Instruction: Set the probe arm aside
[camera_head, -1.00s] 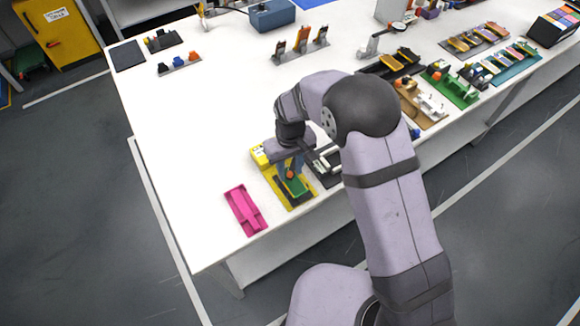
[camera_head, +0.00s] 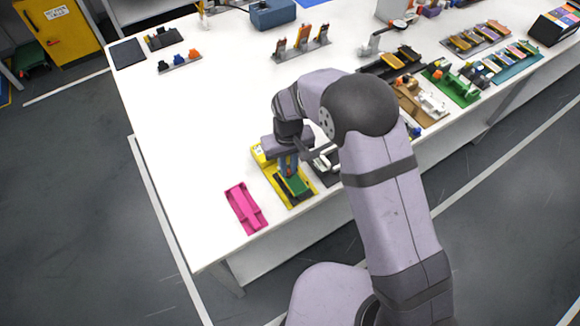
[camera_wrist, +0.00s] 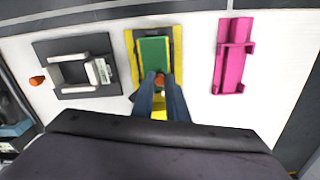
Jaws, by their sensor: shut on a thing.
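A yellow fixture (camera_head: 309,199) stands near the table's front edge, with a green plate (camera_head: 297,186) on it. It also shows in the wrist view (camera_wrist: 177,40), with the green plate (camera_wrist: 154,50) in its middle. My gripper (camera_head: 289,172) reaches down over the fixture. In the wrist view its two blue-grey fingers (camera_wrist: 160,86) are shut on a small orange knob (camera_wrist: 159,79) at the near end of the green plate. I take the knob to be part of the probe arm; the rest of that arm is hidden or too small to tell.
A magenta tray (camera_head: 245,208) lies to the left of the fixture, and to the right in the wrist view (camera_wrist: 231,65). A dark fixture with a pale frame (camera_wrist: 76,90) stands on the other side. Bare white table (camera_head: 200,140) lies left and behind.

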